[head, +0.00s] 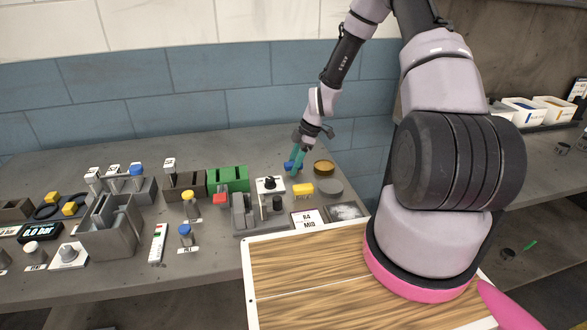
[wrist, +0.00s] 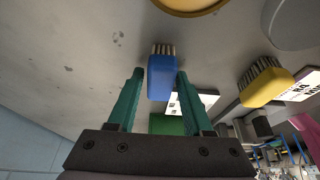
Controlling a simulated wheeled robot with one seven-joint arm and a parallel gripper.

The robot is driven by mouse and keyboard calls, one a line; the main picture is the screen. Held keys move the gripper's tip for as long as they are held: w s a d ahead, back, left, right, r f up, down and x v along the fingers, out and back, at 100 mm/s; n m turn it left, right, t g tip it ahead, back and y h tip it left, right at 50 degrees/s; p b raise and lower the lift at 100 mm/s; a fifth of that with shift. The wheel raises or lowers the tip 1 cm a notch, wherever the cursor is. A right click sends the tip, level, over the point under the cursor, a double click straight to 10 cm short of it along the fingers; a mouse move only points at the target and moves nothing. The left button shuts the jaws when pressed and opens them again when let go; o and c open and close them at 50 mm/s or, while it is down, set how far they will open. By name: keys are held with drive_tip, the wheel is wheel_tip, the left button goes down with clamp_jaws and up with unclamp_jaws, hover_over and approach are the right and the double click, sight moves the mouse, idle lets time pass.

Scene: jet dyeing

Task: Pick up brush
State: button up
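A small blue brush (wrist: 161,80) with pale bristles shows in the wrist view, between the tips of my gripper's two green fingers (wrist: 160,76). Narrow gaps show on both sides of it, so my gripper appears open around it, not closed on it. In the head view my gripper (head: 295,160) points down at the blue brush (head: 290,167) near the back of the grey bench. The fingers partly hide the brush there. A yellow brush (head: 302,190) lies nearer the front; it also shows at right in the wrist view (wrist: 266,86), apart from my gripper.
A round brown-yellow dish (head: 324,167) and a grey disc (head: 330,187) lie to the right of the blue brush. A green block (head: 229,178) and a black-knobbed device (head: 270,184) stand to its left. A wooden board (head: 330,270) is in front.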

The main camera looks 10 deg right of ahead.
sight(293, 163)
clamp_jaws()
drive_tip(key=shift+r, duration=0.1)
wheel_tip(293, 163, up, 10)
drive_tip(key=shift+f, duration=0.1)
drive_tip(key=c, duration=0.5)
unclamp_jaws()
clamp_jaws()
drive_tip(key=shift+s+a, duration=0.1)
